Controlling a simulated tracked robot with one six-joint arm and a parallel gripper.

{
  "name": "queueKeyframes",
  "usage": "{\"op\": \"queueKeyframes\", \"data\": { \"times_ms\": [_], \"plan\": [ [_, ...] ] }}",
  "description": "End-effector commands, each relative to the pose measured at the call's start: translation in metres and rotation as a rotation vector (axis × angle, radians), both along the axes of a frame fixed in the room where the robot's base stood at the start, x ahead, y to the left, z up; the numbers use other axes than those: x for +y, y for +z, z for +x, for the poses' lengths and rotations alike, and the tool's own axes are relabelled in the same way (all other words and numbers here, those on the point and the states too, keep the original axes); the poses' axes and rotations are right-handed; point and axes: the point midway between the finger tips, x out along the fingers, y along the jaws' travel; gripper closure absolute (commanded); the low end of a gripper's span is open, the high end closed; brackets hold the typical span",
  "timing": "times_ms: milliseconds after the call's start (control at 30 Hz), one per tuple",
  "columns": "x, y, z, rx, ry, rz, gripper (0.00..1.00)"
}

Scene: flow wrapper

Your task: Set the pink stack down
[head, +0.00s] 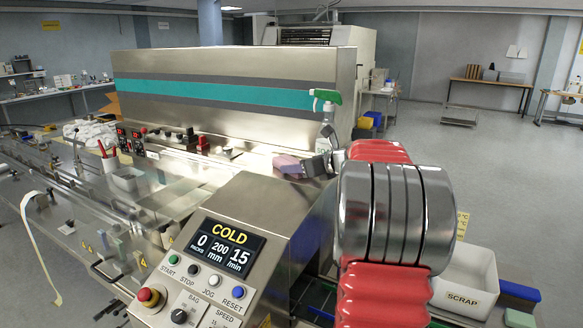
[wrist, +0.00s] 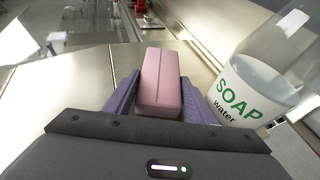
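The pink stack (wrist: 160,78) is a long pink block in the wrist view, lying lengthwise between the two purple fingers of my gripper (wrist: 160,98). The fingers press against both of its sides, so my gripper is shut on it. In the head view the pink stack (head: 286,163) shows small at the left of my gripper (head: 303,166), over the steel top of the machine. I cannot tell whether its underside touches the steel.
A soap water spray bottle (wrist: 245,90) stands close at the right of my gripper; its green head (head: 326,97) shows in the head view. Bare steel (wrist: 75,85) lies left of the stack. The control panel (head: 215,265) reads COLD. A white scrap bin (head: 467,278) is at the right.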

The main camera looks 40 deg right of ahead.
Motion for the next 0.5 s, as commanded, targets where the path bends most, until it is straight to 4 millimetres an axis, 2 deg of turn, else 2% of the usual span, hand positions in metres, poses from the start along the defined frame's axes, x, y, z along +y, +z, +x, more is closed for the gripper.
{"op": "queueKeyframes", "data": {
  "times_ms": [67,367,500],
  "plan": [
    [0.0000,0.0000,0.0000,0.000,0.000,0.000,0.56],
    [0.0000,0.0001,-0.0001,0.000,0.000,0.000,0.77],
    [0.0000,0.0001,-0.0001,0.000,0.000,0.000,0.78]
  ]
}}
